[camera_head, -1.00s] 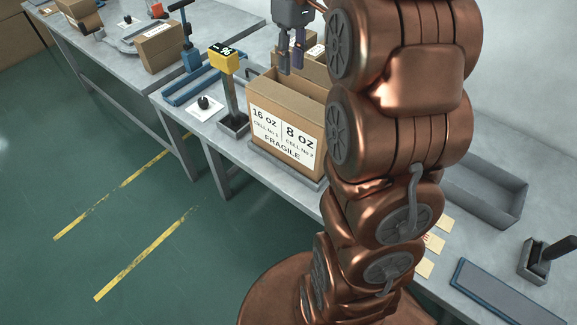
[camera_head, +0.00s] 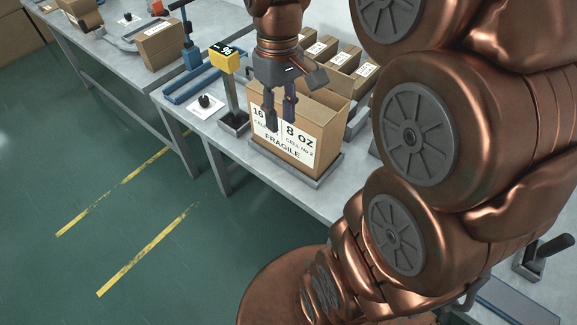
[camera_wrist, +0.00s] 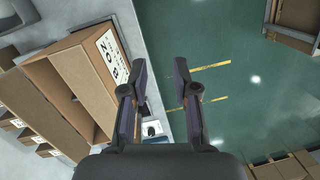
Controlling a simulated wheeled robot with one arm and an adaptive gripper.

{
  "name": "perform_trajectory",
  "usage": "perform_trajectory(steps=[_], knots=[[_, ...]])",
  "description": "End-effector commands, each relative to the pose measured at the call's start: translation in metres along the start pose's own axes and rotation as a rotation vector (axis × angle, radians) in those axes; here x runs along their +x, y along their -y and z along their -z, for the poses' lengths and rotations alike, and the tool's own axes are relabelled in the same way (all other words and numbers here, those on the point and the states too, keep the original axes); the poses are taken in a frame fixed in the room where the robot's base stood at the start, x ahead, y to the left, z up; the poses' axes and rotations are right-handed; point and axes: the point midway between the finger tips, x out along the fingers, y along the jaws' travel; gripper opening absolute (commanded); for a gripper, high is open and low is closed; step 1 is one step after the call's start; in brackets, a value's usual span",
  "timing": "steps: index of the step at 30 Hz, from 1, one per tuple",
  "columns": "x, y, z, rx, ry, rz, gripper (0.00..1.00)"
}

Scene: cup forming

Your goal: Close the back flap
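The cardboard box (camera_head: 308,149) stands upright on a grey tray on the table, its printed label facing the aisle. Its top edge shows cardboard panels behind my gripper. I cannot tell for certain which panel is the back flap or how far it is folded. My gripper (camera_head: 281,120) points down in front of the label in the head view and covers part of it. Its fingers are apart with nothing between them. In the wrist view the box (camera_wrist: 85,85) lies left of my open gripper (camera_wrist: 160,80), with green floor beyond the fingers.
A yellow display on a post (camera_head: 224,58) stands close left of the box. Several smaller labelled boxes (camera_head: 345,60) stand behind it. A blue stand (camera_head: 190,85) is further left. The table edge is close in front of the box, with open floor (camera_head: 110,190) beyond.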

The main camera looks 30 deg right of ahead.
Motion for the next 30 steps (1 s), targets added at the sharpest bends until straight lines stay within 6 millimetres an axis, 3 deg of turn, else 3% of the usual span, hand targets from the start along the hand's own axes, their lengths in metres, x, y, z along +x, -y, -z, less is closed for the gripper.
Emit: perform_trajectory(steps=[18,30], knots=[[0.04,0.042,-0.066,0.056,0.028,-0.027,0.29],[0.052,0.05,-0.083,0.074,0.03,-0.035,0.29]])
